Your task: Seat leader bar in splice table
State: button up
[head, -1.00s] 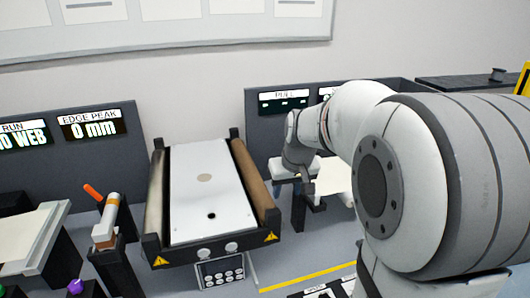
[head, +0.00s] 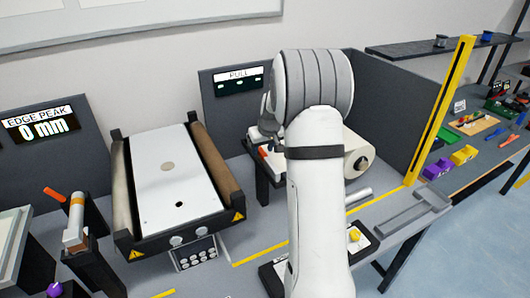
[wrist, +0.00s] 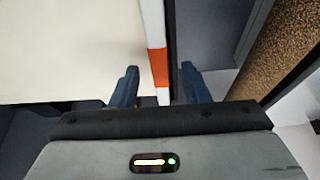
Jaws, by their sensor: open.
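The leader bar appears as a white strip with an orange band (wrist: 157,68) in the wrist view, along the edge of a cream sheet (wrist: 70,50). My gripper (wrist: 158,78) is open, with its blue fingers on either side of the bar's line. I cannot tell whether they are level with the bar or above it. In the head view, the bar's orange end (head: 263,152) shows beside a dark stand (head: 262,182), and my arm hides the rest and most of my gripper. No label marks the splice table. A white plate (head: 172,175) lies between two rollers.
A brown roller (head: 217,160) edges the white plate, and it also shows in the wrist view (wrist: 285,50). A web roll (head: 345,155) stands right of my arm.

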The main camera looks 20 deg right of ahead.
jog(key=shift+x, duration=0.75)
jog(key=shift+c, duration=0.3)
grip_shut()
